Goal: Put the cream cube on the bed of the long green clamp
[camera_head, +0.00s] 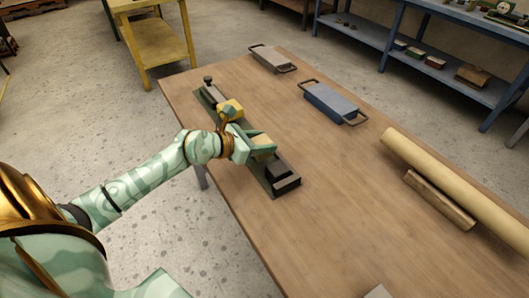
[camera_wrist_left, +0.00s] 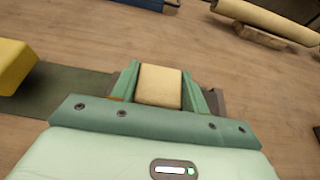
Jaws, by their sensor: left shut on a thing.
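The long green clamp (camera_head: 257,182) lies along the left side of the wooden table, with a dark block at its near end and a dark screw at its far end. Its dark green bed also shows in the left wrist view (camera_wrist_left: 62,92). My left gripper (camera_head: 262,144) is over the bed, shut on the cream cube (camera_wrist_left: 160,86), which sits between its two green fingers. The cube's underside is hidden, so I cannot tell whether it touches the bed. A yellow block (camera_head: 232,107) is on the clamp beyond my gripper. My right gripper is out of view.
A blue handled block (camera_head: 332,103) and a grey handled block (camera_head: 271,58) lie at the far side. A cream roll (camera_head: 455,185) and a wooden bar (camera_head: 440,200) lie at the right. The middle of the wooden table (camera_head: 340,170) is clear.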

